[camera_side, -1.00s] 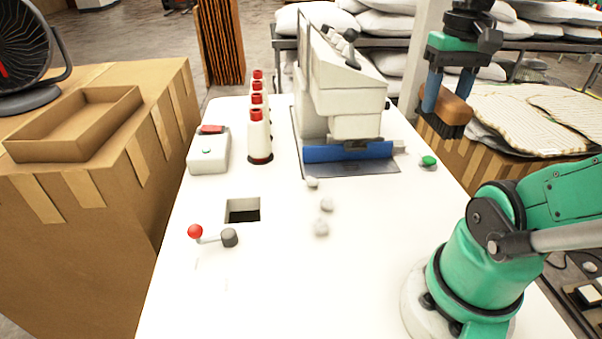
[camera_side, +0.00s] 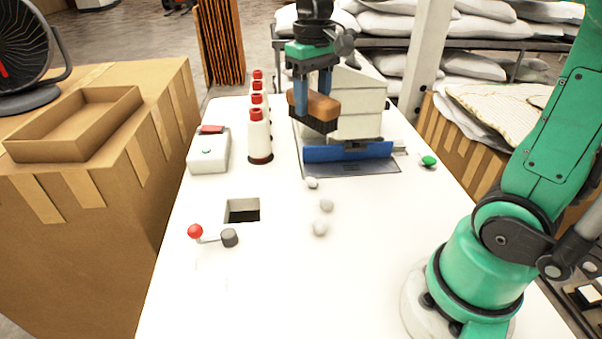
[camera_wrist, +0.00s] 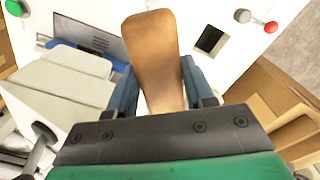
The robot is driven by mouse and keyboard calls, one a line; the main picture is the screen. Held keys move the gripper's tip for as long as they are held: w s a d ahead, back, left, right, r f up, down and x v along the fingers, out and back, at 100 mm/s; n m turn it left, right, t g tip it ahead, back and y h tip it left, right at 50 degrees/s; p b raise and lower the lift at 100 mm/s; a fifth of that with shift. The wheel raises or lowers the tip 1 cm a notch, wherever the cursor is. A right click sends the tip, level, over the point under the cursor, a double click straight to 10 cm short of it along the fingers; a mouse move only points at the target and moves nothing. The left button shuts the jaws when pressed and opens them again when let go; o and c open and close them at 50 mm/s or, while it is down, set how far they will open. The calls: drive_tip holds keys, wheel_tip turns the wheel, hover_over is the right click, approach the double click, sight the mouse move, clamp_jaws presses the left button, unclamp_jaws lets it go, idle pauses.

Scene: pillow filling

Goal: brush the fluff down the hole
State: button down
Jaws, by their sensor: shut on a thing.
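My gripper (camera_side: 314,95) is shut on a brush (camera_side: 322,106) with a brown wooden back and dark bristles facing down. It holds the brush in the air in front of the white sewing machine, above the table. In the wrist view the brush's wooden back (camera_wrist: 152,50) sits between the fingers. Several small grey-white tufts of fluff (camera_side: 326,205) lie on the white table, below the blue strip of the machine. A square dark hole (camera_side: 243,214) is cut in the table to the left of the fluff. It also shows in the wrist view (camera_wrist: 209,40).
A red-knobbed lever (camera_side: 196,231) sits just below the hole. A white switch box (camera_side: 208,153) and a green button (camera_side: 429,161) flank the table.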

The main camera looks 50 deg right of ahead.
sight(293, 108)
drive_tip(key=w+f, duration=0.2)
drive_tip(key=f, duration=0.1)
drive_tip(key=w+a+f, duration=0.1)
drive_tip(key=f, duration=0.1)
drive_tip(key=shift+a+f, duration=0.1)
drive_tip(key=s+d+f+m, duration=0.1)
drive_tip(key=d+f, duration=0.1)
drive_tip(key=s+d+f+m, duration=0.1)
drive_tip(key=s+d+f, duration=0.1)
drive_tip(key=d+f, duration=0.1)
drive_tip(key=s+d+f+m, duration=0.1)
drive_tip(key=s+d+f, duration=0.1)
drive_tip(key=shift+s+d+f, duration=0.25)
drive_tip(key=shift+d+f, duration=0.05)
drive_tip(key=shift+d, duration=0.1)
drive_tip(key=shift+f, duration=2.2)
drive_tip(key=shift+w+a, duration=0.95)
drive_tip(key=shift+a, duration=1.05)
drive_tip(key=shift+w+a, duration=0.9)
drive_tip(key=shift+a, duration=1.05)
drive_tip(key=shift+w+a, duration=0.95)
drive_tip(key=shift+a, duration=1.05)
drive_tip(key=shift+s+d+r, duration=0.1)
drive_tip(key=shift+d+r, duration=0.1)
drive_tip(key=shift+r, duration=0.65)
drive_tip(key=shift+s+d+r, duration=0.1)
drive_tip(key=shift+d+r, duration=0.1)
drive_tip(key=shift+r, duration=0.6)
drive_tip(key=shift+r, duration=0.1)
